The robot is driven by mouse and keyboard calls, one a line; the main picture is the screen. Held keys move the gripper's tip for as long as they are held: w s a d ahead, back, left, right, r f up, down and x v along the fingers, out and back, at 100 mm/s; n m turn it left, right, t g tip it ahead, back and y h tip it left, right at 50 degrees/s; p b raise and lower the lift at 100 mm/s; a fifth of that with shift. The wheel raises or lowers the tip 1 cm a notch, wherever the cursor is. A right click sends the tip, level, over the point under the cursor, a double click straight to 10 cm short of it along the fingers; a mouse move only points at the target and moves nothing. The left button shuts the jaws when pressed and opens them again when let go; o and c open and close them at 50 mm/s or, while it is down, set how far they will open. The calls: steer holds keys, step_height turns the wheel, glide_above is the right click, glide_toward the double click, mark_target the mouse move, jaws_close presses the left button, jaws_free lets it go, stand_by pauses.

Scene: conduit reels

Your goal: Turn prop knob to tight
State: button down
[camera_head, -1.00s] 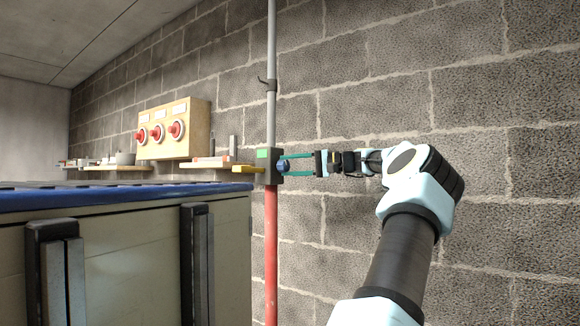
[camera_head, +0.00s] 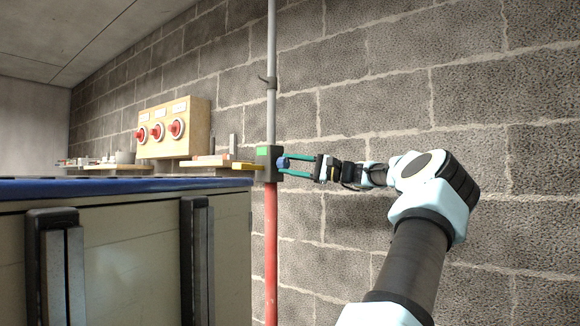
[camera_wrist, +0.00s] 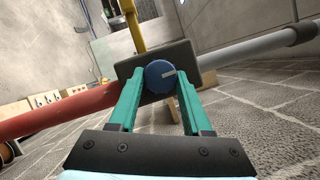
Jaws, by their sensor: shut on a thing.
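The prop is a vertical pole with a grey upper tube (camera_head: 271,45), a red lower tube (camera_head: 271,250) and a dark housing (camera_head: 265,175) between them. The blue knob (camera_head: 283,162) sits on the housing's right side. In the wrist view the knob (camera_wrist: 158,78) is round, with a white pointer mark toward its right side. My gripper (camera_head: 286,164) has its teal fingers on either side of the knob, shut on it. In the wrist view the fingertips (camera_wrist: 160,82) flank the knob's edges. A yellow lever (camera_wrist: 134,25) extends from the housing's far side.
A cabinet with a blue top (camera_head: 120,187) stands at the front left. A wooden panel (camera_head: 195,140) with red knobs hangs on the block wall. Small shelves (camera_head: 190,163) with items lie beside the prop. Open wall is to the right.

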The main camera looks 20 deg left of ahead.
stand_by(0.3)
steer(key=shift+c, duration=1.7)
jaws_free()
steer(key=b+v, duration=0.4)
steer(key=v, duration=0.7)
steer(key=shift+a+f, duration=0.1)
steer(key=shift+a, duration=0.05)
